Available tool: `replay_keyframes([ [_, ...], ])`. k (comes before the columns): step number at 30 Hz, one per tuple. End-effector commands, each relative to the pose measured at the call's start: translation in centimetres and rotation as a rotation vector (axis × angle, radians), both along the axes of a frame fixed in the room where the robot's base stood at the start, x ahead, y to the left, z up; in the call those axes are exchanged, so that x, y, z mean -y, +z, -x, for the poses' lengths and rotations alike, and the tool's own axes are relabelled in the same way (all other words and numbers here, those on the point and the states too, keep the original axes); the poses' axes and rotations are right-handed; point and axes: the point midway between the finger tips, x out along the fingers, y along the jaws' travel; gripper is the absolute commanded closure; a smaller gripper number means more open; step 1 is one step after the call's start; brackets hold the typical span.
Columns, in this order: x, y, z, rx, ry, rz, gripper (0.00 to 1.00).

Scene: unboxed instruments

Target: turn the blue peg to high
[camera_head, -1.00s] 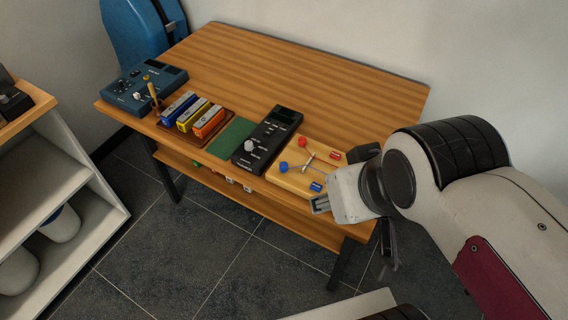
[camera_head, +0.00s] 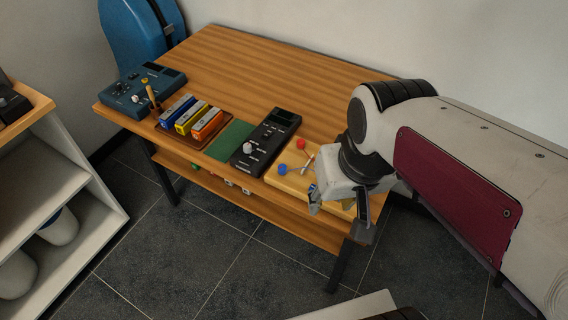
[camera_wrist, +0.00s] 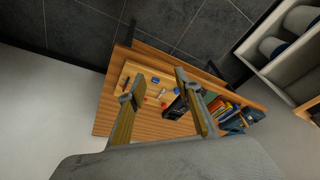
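The blue peg (camera_head: 283,169) is a round blue knob near the front left of a light wooden board (camera_head: 284,183). A red peg (camera_head: 301,144) stands behind it, and a metal lever lies between them. In the wrist view the blue peg (camera_wrist: 177,91) looks small. My gripper (camera_head: 340,215) is open and empty, over the board's right front end, to the right of the blue peg and apart from it. Its two fingers spread wide in the wrist view (camera_wrist: 158,76). My gripper and wrist hide the board's right part, including most of a blue block (camera_head: 312,188).
A black instrument (camera_head: 270,140) with a white knob stands just left of the board. Further left are a green mat (camera_head: 229,139), a tray of coloured blocks (camera_head: 208,123) and a blue console (camera_head: 143,90). The back of the table (camera_head: 290,75) is clear.

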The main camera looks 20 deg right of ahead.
Motion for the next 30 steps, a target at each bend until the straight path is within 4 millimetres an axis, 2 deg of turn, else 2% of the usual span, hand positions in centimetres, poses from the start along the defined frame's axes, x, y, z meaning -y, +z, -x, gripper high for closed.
replay_keyframes([
  [8, -0.3, -2.2, -2.7, -0.081, -0.146, -0.081, 0.66],
  [17, -0.6, -4.7, -6.1, -0.151, -0.397, -0.186, 0.66],
  [30, -0.8, -9.4, -12.0, -0.244, -0.926, -0.356, 0.66],
])
